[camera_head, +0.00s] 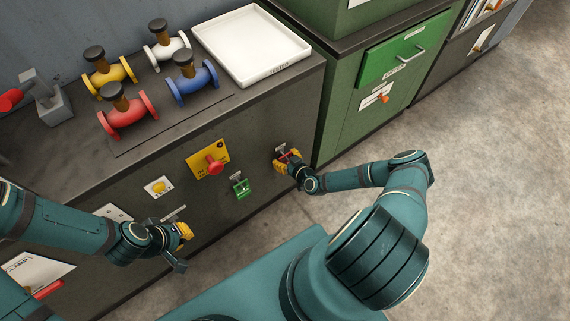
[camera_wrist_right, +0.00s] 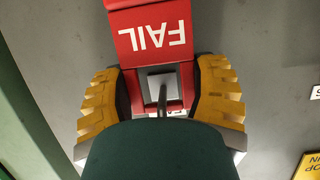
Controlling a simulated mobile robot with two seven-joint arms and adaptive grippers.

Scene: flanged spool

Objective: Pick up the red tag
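The red tag (camera_wrist_right: 152,36) carries the white word FAIL, upside down in the right wrist view. It hangs at a small hook on the dark cabinet front. In the head view it shows as a bit of red (camera_head: 286,156) at my right gripper, mostly hidden. My right gripper (camera_wrist_right: 160,92) is at the tag, with one yellow finger on each side of its lower part. The red fills the gap between the fingers; whether they press on it is unclear. My left gripper (camera_head: 182,246) is well to the left, near the cabinet front, with its fingers apart and nothing visible between them.
A green tag (camera_head: 241,187) hangs left of my right gripper, beside a yellow plate with a red knob (camera_head: 214,166). Several flanged spools, including a blue one (camera_head: 190,84), and a white tray (camera_head: 252,48) stand on the cabinet top. A green cabinet (camera_head: 345,105) adjoins on the right.

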